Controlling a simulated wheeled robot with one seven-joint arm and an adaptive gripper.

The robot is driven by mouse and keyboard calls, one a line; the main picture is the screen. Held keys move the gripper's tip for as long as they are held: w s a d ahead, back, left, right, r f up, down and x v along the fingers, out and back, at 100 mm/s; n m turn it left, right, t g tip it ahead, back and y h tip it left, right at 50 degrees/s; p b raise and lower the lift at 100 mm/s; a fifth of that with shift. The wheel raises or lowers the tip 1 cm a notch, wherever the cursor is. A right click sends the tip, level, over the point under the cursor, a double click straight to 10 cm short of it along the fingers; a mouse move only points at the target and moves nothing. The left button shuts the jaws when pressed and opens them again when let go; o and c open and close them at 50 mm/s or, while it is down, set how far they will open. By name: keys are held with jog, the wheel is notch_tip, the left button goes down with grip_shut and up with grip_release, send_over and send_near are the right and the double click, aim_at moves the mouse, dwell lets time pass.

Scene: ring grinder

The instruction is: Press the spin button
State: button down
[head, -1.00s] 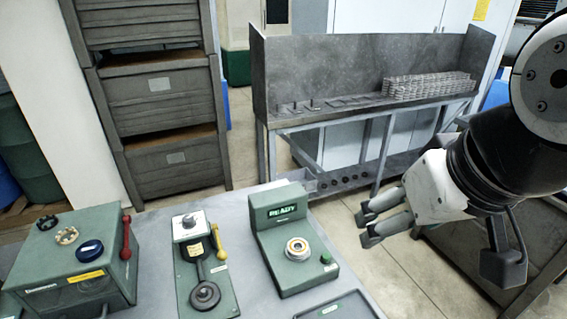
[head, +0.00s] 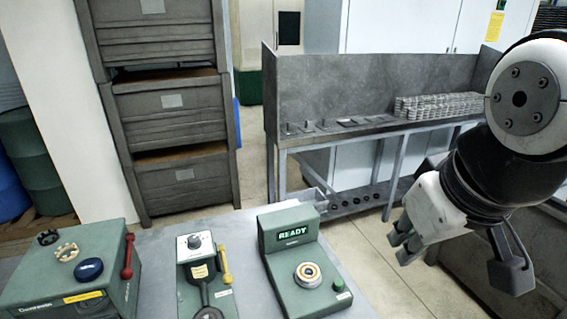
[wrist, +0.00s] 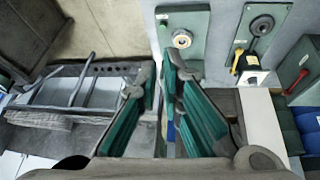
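A green machine (head: 295,262) with a lit "READY" display (head: 292,234) stands on the grey table at the lower middle of the head view. A metal ring (head: 308,275) sits on its top face. A small green button (head: 339,286) is at the right of that face; no label reading "spin" is legible. The ring (wrist: 182,39) and machine also show at the top of the wrist view. My gripper (head: 398,246) hangs to the right of the machine, apart from it and past the table's edge. Its fingers (wrist: 160,75) are parted and nothing is between them.
Left of the machine are a green unit with a yellow lever (head: 225,268) and a green box with a red lever (head: 127,257). A grey metal bench (head: 345,80) stands behind, with stacked rings (head: 440,104). Floor shows between table and bench.

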jog(key=w+f+n+g, duration=0.3)
jog(key=w+f+n, duration=0.4)
jog(key=w+n, duration=0.35)
jog(key=n+g, duration=0.2)
jog(key=n, duration=0.7)
send_over(339, 284)
notch_tip(339, 284, down, 11)
jog(key=shift+b, duration=0.3)
notch_tip(339, 284, down, 14)
jog(key=shift+r+p, duration=0.1)
jog(key=shift+p, duration=0.2)
